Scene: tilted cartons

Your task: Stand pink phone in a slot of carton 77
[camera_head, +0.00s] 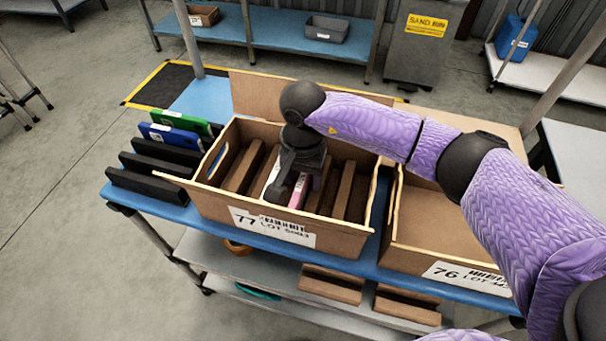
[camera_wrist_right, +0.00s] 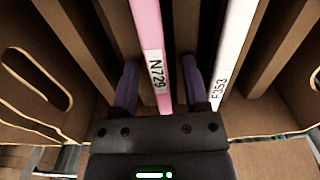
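The pink phone (camera_head: 299,191) stands on edge among the brown dividers of carton 77 (camera_head: 213,199); its lower end is hidden. It also shows in the right wrist view (camera_wrist_right: 150,40) with a label reading N729. My right gripper (camera_wrist_right: 160,85) reaches down into the carton, its fingers on either side of the pink phone. The fingers look open, with a gap between the phone and the finger on the picture's right. A white phone (camera_wrist_right: 237,40) stands in a neighbouring slot, just beside that finger. My left gripper is not in view.
A black rack (camera_head: 150,183) left of the carton holds a blue phone (camera_head: 168,136) and a green phone (camera_head: 182,121). Carton 76 (camera_head: 425,261) stands to the right, its visible inside empty. Both cartons sit on a blue table (camera_head: 365,268). Brown slotted blocks (camera_head: 330,285) lie on the shelf below.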

